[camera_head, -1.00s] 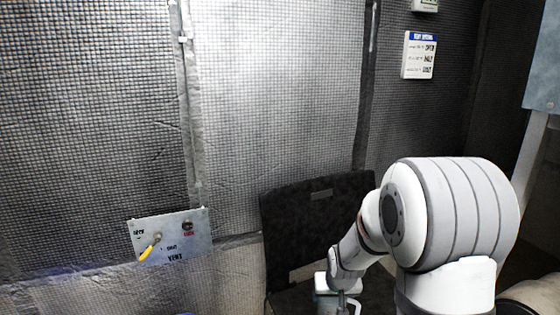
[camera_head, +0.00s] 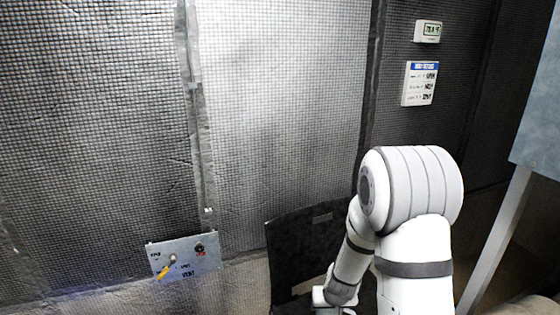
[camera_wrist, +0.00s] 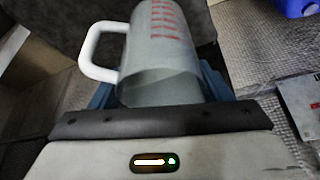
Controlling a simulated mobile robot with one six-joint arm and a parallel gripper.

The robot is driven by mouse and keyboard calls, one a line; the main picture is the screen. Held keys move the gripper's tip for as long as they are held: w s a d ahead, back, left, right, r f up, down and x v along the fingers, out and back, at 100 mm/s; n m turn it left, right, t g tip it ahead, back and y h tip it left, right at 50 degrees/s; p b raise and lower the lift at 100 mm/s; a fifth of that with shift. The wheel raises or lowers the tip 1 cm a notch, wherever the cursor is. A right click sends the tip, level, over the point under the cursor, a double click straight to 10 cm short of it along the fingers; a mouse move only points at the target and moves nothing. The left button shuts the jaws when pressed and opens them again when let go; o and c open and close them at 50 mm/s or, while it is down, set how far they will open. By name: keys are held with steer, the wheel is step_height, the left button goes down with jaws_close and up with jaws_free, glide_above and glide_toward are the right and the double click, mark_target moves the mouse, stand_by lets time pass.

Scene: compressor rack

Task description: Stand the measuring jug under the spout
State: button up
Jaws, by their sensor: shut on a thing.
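The measuring jug (camera_wrist: 160,50) shows in the wrist view, a translucent grey-white jug with red markings and a white handle (camera_wrist: 92,52) on its left. It sits between the blue fingers of my gripper (camera_wrist: 160,93), which is shut on it. Its lower part is hidden by the gripper body. In the head view my arm reaches down at the right, and my gripper and the jug are below the picture's edge. No spout can be made out for sure in either view.
A grey panel with a yellow lever (camera_head: 183,258) is on the mesh wall at lower left. A dark chair-like back (camera_head: 302,250) stands beside my arm. A blue object (camera_wrist: 294,7) shows at the top right of the wrist view. A sign (camera_head: 420,83) and a display (camera_head: 428,31) hang on the wall.

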steer(key=shift+p+v, duration=0.9)
steer(key=shift+p, duration=0.15)
